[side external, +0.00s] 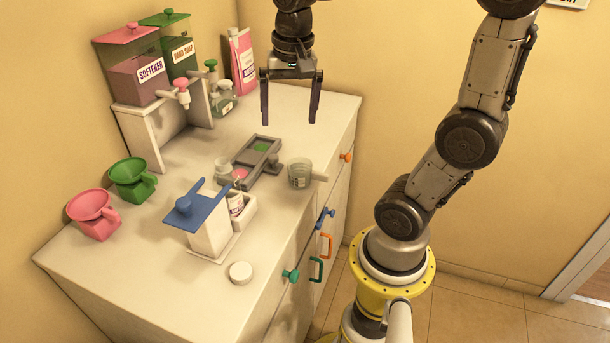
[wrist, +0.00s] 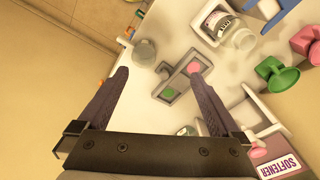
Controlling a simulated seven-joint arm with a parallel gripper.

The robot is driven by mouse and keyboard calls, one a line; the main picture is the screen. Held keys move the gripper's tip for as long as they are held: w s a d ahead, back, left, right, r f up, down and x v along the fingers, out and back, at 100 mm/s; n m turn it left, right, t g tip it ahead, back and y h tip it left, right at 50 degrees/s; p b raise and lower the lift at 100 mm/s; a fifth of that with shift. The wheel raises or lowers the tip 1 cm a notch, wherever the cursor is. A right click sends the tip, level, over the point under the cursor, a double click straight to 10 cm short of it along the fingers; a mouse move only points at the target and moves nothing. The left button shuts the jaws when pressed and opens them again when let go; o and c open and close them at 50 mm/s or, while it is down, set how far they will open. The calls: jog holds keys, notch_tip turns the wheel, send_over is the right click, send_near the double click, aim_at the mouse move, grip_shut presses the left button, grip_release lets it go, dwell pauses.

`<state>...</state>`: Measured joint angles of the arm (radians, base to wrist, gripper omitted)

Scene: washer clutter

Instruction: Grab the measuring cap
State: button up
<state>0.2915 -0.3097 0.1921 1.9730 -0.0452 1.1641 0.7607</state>
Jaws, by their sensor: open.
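My gripper (side external: 289,120) is open and empty, pointing down above the far part of the white counter. Its two fingers also show in the wrist view (wrist: 159,77), with nothing between them. A clear measuring cup with a handle (side external: 300,173) stands upright near the counter's right edge, below and apart from my gripper; it also shows in the wrist view (wrist: 145,52). A round white cap (side external: 240,272) lies flat near the front edge of the counter. I cannot tell for certain which of these is the measuring cap.
A grey tray (side external: 268,176) with green and pink discs lies left of the clear cup. A blue-lidded dispenser (side external: 204,226), a bottle (side external: 235,205), pink (side external: 96,213) and green (side external: 133,181) funnel-shaped cups, and a softener dispenser (side external: 150,85) crowd the left side. Bare counter lies beneath my gripper.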

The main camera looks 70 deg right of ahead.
aim_at(300, 165)
jog(key=w+d+f+m+g, duration=0.1)
jog(key=d+f+m+g, duration=0.15)
jog(key=d+f, duration=0.3)
jog(key=shift+t+y, duration=0.25)
jog(key=shift+y, duration=0.05)
jog(key=f, duration=1.2)
jog(key=shift+s+d+f, duration=0.3)
jog(key=shift+d+f, duration=0.05)
jog(key=shift+d, duration=0.05)
jog(key=c, duration=1.3)
jog(key=shift+r, duration=0.1)
